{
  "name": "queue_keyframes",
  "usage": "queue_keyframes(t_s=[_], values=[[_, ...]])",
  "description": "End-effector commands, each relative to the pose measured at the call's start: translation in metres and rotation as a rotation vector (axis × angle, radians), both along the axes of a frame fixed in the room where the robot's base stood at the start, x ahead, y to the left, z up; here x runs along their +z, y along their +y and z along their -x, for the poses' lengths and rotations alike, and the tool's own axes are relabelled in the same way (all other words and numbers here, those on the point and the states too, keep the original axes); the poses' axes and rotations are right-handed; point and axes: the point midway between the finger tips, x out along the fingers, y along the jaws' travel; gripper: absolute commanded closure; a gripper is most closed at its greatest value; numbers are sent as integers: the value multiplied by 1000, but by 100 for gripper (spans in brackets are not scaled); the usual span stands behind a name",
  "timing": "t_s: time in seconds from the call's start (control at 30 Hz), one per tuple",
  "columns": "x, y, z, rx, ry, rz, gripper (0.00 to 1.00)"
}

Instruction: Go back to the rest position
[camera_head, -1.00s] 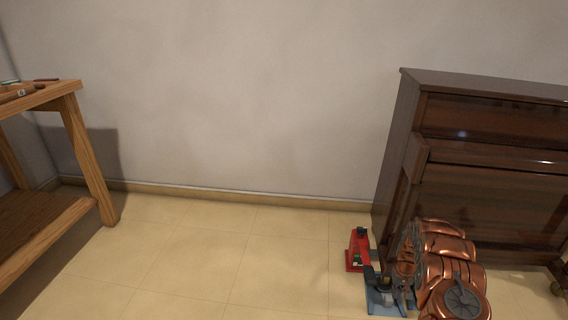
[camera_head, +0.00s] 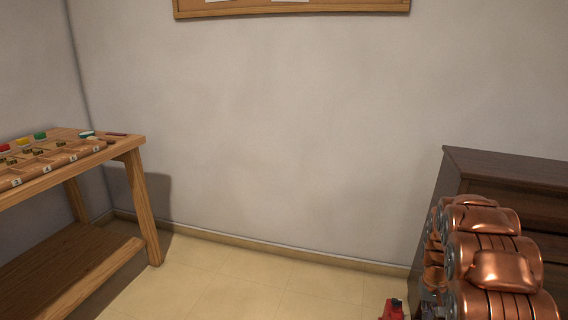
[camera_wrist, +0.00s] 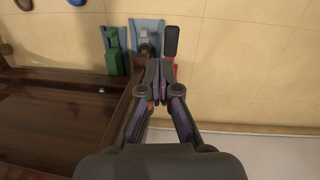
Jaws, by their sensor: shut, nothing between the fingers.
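My gripper (camera_wrist: 160,70) shows in the wrist view with its two fingers together and nothing between them. The gripper cannot be made out clearly in the head view, where the arm and the bottom edge hide that area.
In the wrist view, a green object (camera_wrist: 114,58), a blue one (camera_wrist: 147,27) and a red one, partly behind the fingers, are on the floor. A wooden table (camera_head: 140,150) with a compartmented tray (camera_head: 62,158) stands left.

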Motion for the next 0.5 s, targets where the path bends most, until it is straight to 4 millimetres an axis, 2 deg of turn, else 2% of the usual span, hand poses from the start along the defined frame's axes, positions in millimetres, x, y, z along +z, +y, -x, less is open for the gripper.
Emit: queue_keyframes(t_s=[0.03, 0.1, 0.37, 0.5], values=[[30, 10, 5, 5, 2, 1, 100], [58, 22, 12, 10, 2, 2, 100], [152, 69, 46, 32, 13, -1, 100], [199, 95, 69, 46, 21, -7, 100]])
